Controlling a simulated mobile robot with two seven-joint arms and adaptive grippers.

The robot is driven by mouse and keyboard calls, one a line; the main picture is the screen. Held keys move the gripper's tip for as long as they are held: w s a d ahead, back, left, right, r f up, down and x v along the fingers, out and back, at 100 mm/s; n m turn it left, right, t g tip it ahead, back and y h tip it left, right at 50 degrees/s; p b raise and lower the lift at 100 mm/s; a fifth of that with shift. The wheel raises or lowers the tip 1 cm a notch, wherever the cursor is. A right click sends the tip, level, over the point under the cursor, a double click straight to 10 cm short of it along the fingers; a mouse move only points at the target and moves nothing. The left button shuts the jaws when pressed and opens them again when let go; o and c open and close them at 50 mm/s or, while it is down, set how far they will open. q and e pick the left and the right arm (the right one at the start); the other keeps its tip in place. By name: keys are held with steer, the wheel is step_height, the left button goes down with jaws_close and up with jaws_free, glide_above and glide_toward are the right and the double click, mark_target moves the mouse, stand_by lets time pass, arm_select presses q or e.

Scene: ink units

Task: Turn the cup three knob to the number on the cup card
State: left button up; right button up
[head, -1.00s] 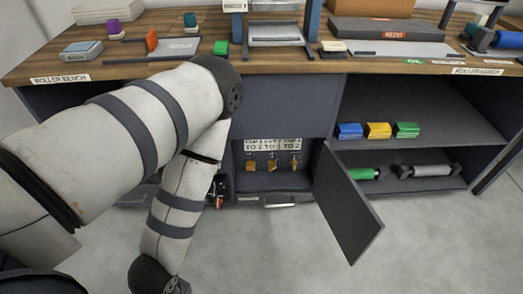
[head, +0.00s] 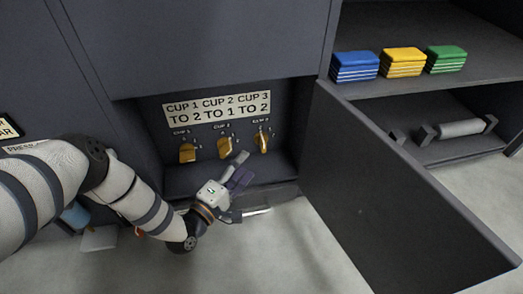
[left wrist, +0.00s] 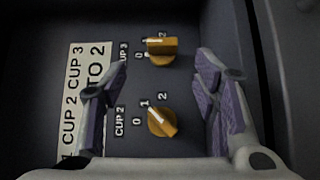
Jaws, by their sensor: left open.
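The cup 3 knob (head: 262,141) is the rightmost of three yellow knobs in the open compartment. It stands upright in the head view. In the left wrist view the cup 3 knob (left wrist: 162,50) lies level, its white mark toward 0. The cup card (head: 217,105) above reads cup 1 to 2, cup 2 to 1, cup 3 to 2. My left gripper (head: 241,182) is open and empty, below and in front of the cup 2 and cup 3 knobs. In the wrist view its fingers (left wrist: 162,75) stand on either side of the knobs, touching neither.
The cup 2 knob (head: 225,147) has its mark toward 1; the cup 1 knob (head: 187,152) is at the left. The open door (head: 385,190) juts out on the right. Blue, yellow and green stacks (head: 403,61) sit on the shelf beyond it.

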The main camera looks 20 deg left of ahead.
mark_target(261, 148)
arm_select(q)
steer(key=w+b, duration=0.1)
steer(key=w, duration=0.1)
steer(key=w+d+b, duration=0.1)
steer(key=w, duration=0.4)
steer(key=shift+w+d+f+b, duration=0.2)
steer(key=shift+d+b, duration=0.1)
steer(key=shift+b, duration=0.1)
steer(key=shift+w+d, duration=0.1)
steer(key=shift+w, duration=0.45)
steer(key=c, duration=1.2)
